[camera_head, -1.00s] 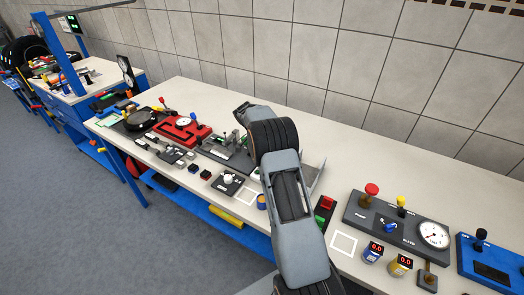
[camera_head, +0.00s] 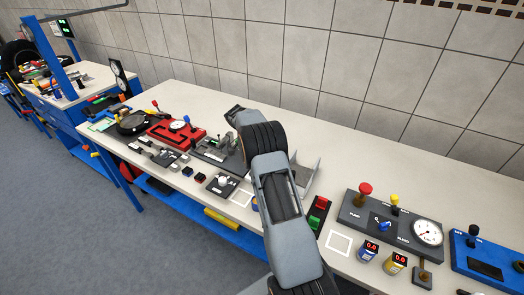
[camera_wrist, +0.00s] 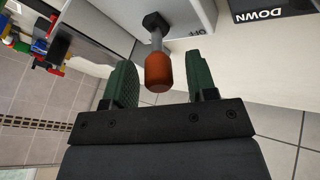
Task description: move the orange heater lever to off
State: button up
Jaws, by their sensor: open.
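The orange heater lever (camera_wrist: 159,72) shows in the wrist view as an orange grip on a grey stem with a black base, on a light grey panel (camera_wrist: 192,14). The word OFF is printed on the panel, right of the stem. My gripper (camera_wrist: 161,58) is open, with one green finger on each side of the orange grip. Gaps show between the grip and both fingers, so it is not clamped. In the head view my arm covers the middle of the bench, and I cannot make out the lever there.
A black DOWN sign (camera_wrist: 272,12) lies near the panel in the wrist view. In the head view, the bench (camera_head: 330,150) carries a red device (camera_head: 170,132), a red-and-green switch box (camera_head: 317,213) and a gauge panel (camera_head: 390,228). A tiled wall stands behind.

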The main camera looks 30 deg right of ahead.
jog(key=v, duration=1.3)
jog(key=shift+r+b, duration=0.4)
jog(key=shift+w+a, duration=0.1)
